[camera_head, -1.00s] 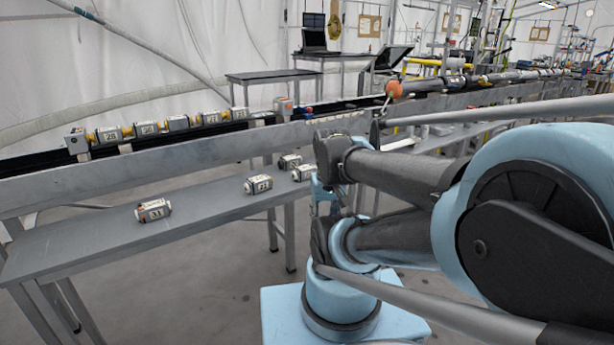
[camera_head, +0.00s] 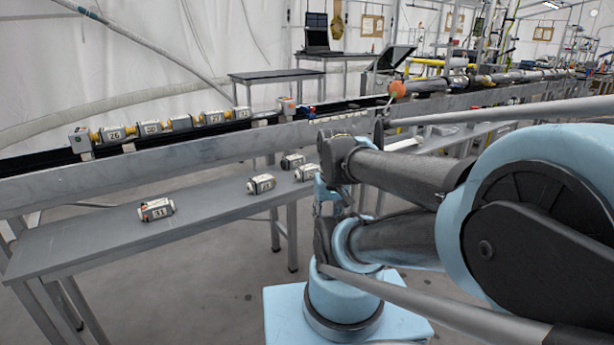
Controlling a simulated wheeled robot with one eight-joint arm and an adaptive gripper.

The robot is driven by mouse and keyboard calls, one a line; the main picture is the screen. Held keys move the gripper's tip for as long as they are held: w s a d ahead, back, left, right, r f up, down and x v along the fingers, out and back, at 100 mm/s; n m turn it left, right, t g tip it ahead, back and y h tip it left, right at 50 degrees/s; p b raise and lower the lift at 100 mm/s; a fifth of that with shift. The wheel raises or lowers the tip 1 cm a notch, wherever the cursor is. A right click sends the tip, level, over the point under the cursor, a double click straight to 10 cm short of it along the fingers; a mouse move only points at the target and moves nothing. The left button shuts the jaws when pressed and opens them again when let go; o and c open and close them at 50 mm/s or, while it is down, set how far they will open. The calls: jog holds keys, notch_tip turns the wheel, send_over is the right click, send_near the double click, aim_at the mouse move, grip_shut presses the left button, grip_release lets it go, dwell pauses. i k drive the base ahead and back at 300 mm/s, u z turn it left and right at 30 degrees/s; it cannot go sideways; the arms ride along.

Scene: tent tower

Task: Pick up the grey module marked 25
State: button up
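No label clearly reads 25; the numbers are small and blurred. Several grey modules with white ends lie loose on the lower grey bench (camera_head: 100,240). One module (camera_head: 157,209) lies alone toward the left, with a two-digit label I cannot read surely. Another module (camera_head: 261,184) lies farther right. Two more, a module (camera_head: 292,161) and a module (camera_head: 306,173), lie close together near my arm, which partly blocks the bench there. On the upper rail sits a row of grey modules with yellow joints; the leftmost numbered module (camera_head: 115,133) looks like 26 or 25. My gripper is not visible.
The dark upper rail (camera_head: 40,161) runs behind and above the bench, with a grey beam along its front. An orange ball (camera_head: 397,89) stands by the rail. A table with a laptop (camera_head: 318,38) is at the back. The bench is bare between the modules.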

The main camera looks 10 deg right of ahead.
aim_at(306, 173)
jog(key=u, duration=2.85)
jog(key=i, duration=0.6)
jog(key=z, duration=3.25)
